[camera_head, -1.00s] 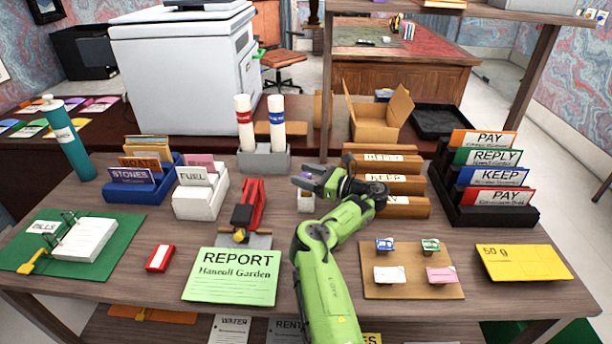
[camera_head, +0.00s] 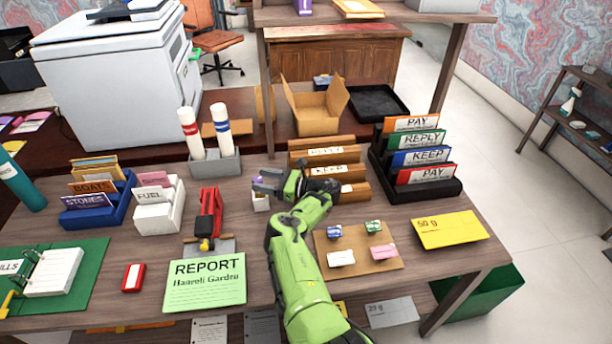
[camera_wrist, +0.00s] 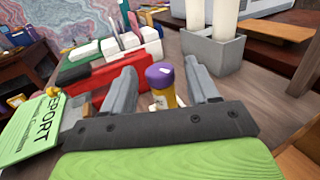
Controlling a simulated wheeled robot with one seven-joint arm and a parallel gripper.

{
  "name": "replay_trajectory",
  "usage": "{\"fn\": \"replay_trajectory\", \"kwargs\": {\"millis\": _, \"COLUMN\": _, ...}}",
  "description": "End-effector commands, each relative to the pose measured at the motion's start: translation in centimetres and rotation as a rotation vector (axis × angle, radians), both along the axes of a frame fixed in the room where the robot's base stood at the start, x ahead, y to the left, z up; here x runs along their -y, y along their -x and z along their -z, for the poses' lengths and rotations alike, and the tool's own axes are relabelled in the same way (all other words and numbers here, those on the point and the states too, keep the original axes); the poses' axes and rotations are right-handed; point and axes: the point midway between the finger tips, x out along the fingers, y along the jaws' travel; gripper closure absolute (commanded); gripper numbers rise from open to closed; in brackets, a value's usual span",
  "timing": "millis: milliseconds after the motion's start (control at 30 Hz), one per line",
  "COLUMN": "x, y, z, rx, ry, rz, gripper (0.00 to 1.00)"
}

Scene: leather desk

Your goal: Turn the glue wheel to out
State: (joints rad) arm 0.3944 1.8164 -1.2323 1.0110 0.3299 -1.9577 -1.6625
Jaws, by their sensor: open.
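A glue stick with a purple cap (camera_wrist: 160,74) and a yellow-brown body (camera_wrist: 166,97) stands upright in the wrist view, between my gripper's two fingers. My gripper (camera_wrist: 160,66) is open, with one grey finger on each side of the glue stick and gaps showing. In the head view, my gripper (camera_head: 264,183) is above and partly in front of the glue stick, whose pale lower part (camera_head: 261,203) shows below the fingers. I cannot make out the glue wheel or any "out" marking.
A red stapler-like tool (camera_head: 209,212) stands left of my gripper. Behind are a grey holder (camera_head: 216,167) with two white tubes and, to the right, brown wooden files (camera_head: 322,143). A green report card (camera_head: 205,284) and a cork board (camera_head: 336,245) lie in front.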

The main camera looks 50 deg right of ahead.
Motion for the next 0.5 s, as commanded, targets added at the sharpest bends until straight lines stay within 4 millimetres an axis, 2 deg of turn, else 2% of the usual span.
{"fn": "replay_trajectory", "kwargs": {"millis": 33, "x": 0.0, "y": 0.3, "z": -0.8, "rx": -0.001, "ry": -0.003, "rz": 0.001, "gripper": 0.41}}
{"fn": "replay_trajectory", "kwargs": {"millis": 133, "x": 1.8, "y": 3.0, "z": -0.6, "rx": 0.000, "ry": -0.002, "rz": 0.007, "gripper": 0.41}}
{"fn": "replay_trajectory", "kwargs": {"millis": 300, "x": 2.8, "y": 5.0, "z": -0.8, "rx": -0.001, "ry": -0.004, "rz": 0.003, "gripper": 0.41}}
{"fn": "replay_trajectory", "kwargs": {"millis": 500, "x": 5.1, "y": 9.0, "z": -0.6, "rx": 0.000, "ry": -0.002, "rz": 0.004, "gripper": 0.41}}
